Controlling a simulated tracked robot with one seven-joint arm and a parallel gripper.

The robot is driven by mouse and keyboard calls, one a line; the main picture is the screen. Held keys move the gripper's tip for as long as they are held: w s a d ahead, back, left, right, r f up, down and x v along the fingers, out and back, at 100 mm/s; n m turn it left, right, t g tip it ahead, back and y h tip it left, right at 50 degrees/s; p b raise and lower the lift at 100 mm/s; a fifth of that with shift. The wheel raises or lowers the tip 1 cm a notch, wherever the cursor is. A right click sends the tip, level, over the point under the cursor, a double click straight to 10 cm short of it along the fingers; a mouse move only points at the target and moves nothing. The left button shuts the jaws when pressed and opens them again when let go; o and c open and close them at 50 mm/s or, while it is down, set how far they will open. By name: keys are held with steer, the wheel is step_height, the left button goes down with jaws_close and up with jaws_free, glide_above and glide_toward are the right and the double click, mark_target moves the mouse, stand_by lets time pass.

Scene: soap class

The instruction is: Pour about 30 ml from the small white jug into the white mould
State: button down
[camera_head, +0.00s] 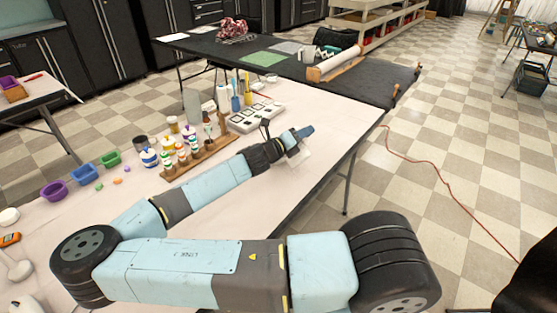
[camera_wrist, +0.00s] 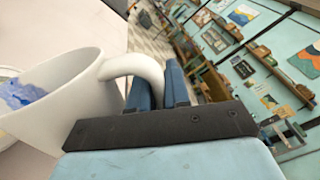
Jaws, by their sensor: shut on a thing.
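The small white jug (camera_wrist: 75,98) fills the left of the wrist view, with blue and white showing inside its mouth. My gripper (camera_wrist: 157,90) is shut on its handle, between the two blue fingers. In the head view my gripper (camera_head: 304,133) is over the right part of the pale table, and the jug shows only as a small white patch (camera_head: 299,158) beside it. A pale rim (camera_wrist: 6,74) shows behind the jug at the wrist view's left edge; I cannot tell whether it is the white mould. The jug's exact tilt is unclear.
Left of my gripper is a white tray with dark square cells (camera_head: 262,124). A wooden rack (camera_head: 205,156) holds small bottles. Purple (camera_head: 54,191), blue (camera_head: 82,174) and green (camera_head: 110,159) containers stand farther left. The pale table (camera_head: 335,128) is clear right of my gripper.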

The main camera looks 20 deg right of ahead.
steer(key=shift+s+d+f+m+b, duration=0.2)
steer(key=shift+s+m+b, duration=0.1)
steer(key=shift+s+m, duration=0.25)
steer(key=shift+s+d+f+m+b, duration=0.1)
steer(key=shift+s+d+m+b, duration=0.2)
steer(key=shift+m, duration=0.45)
steer(key=s+d+f+m+b, duration=0.3)
steer(key=s+f+m, duration=0.4)
steer(key=f+m, duration=0.1)
steer(key=shift+s+f+m, duration=0.15)
steer(key=shift+s+m, duration=0.05)
steer(key=shift+m, duration=0.6)
